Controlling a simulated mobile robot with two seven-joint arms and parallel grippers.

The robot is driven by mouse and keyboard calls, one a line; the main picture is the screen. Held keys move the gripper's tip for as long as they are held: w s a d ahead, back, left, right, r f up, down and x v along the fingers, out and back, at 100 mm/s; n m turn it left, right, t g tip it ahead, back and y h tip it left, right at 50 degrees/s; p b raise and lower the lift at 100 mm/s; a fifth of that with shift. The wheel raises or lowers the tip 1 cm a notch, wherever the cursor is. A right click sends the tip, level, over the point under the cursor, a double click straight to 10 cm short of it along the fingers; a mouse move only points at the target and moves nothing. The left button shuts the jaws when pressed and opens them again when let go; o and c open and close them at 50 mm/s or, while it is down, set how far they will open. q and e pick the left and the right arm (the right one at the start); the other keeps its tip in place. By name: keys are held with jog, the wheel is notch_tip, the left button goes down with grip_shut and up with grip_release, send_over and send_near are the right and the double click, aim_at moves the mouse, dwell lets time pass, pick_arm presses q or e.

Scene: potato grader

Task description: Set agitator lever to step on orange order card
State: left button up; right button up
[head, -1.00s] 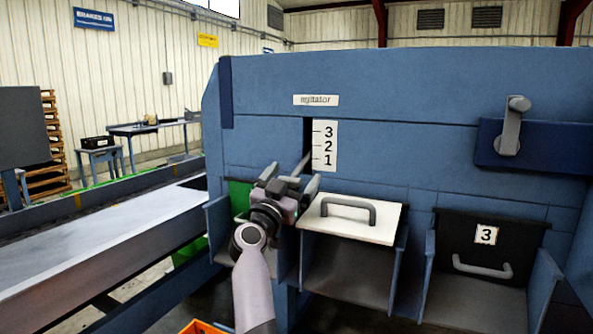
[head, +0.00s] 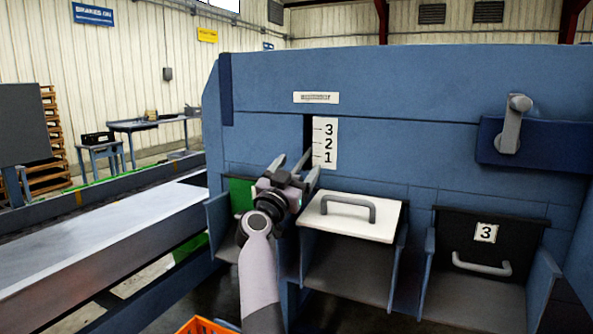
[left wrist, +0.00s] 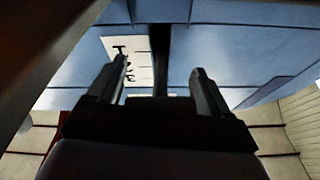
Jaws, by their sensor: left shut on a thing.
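The agitator scale (head: 324,144) is a white plate reading 3, 2, 1 from top to bottom, right of a dark vertical slot (head: 308,132) in the blue machine front. The dark agitator lever (head: 303,161) comes out of the lower slot, around the 1 to 2 marks; its exact step is hard to tell. My left gripper (head: 297,166) is shut on the lever, a finger on either side. In the left wrist view my fingers (left wrist: 162,85) flank a dark shape before the slot, with the scale (left wrist: 128,58) behind. No orange order card shows. My right gripper is out of view.
Right of my gripper is a white lid (head: 350,218) with a grey handle, then a black bin front (head: 487,250) marked 3. A crank handle (head: 512,125) sticks out at upper right. A conveyor (head: 100,245) runs at left. An orange crate (head: 205,326) shows at the bottom edge.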

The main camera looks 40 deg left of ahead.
pick_arm(q)
jog(key=r+p, duration=0.1)
jog(key=r, duration=0.3)
jog(key=s+r+p, duration=0.1)
jog(key=r, duration=0.1)
jog(key=shift+d+p, duration=0.1)
jog(key=shift+p, duration=0.25)
jog(key=shift+f, duration=0.1)
jog(key=o, duration=1.3)
jog(key=shift+o, duration=0.2)
jog(key=shift+w+f, duration=0.1)
jog(key=shift+f, duration=0.05)
jog(key=shift+s+d+f, duration=0.2)
jog(key=shift+s+f, duration=0.1)
jog(key=shift+s, duration=0.2)
jog(key=b+v, duration=0.1)
jog(key=v, duration=0.5)
jog(key=shift+b, duration=0.4)
jog(key=shift+r, duration=0.1)
